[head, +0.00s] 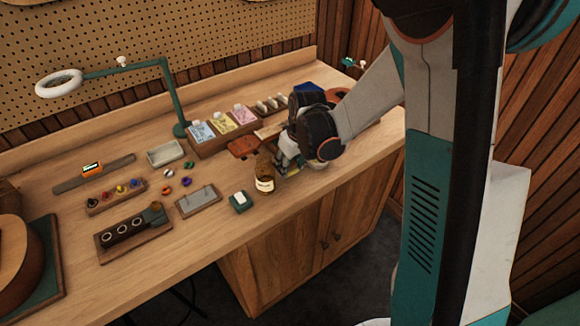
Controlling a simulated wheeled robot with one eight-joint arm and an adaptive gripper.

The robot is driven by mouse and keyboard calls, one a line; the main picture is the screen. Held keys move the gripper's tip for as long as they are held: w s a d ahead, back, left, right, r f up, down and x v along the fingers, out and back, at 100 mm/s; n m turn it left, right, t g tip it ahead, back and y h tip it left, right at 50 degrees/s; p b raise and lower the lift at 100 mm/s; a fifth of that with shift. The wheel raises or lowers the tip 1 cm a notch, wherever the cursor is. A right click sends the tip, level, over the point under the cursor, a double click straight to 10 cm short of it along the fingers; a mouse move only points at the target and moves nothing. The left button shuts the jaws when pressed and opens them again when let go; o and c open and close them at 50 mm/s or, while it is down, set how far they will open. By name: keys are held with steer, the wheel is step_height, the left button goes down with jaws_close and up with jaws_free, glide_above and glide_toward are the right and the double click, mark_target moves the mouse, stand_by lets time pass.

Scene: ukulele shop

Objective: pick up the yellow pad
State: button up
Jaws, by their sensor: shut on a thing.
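My gripper (287,160) reaches down over the right part of the workbench, close to its front edge and just right of a brown bottle (264,180). Its fingers are shut on the yellow pad. Only a small yellowish-green patch (293,170) shows at the fingertips, and the rest is hidden by the gripper and the bottle. I cannot tell whether the pad is touching the bench top.
A red-brown piece (243,147) lies left of my gripper, with a rack of coloured packets (222,130) behind. A green block with a white top (240,201) stands near the front edge. A lamp (170,95) rises at the back.

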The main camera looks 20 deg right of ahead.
step_height(320, 180, up, 18)
steer(key=p, duration=0.5)
steer(key=shift+r, duration=0.25)
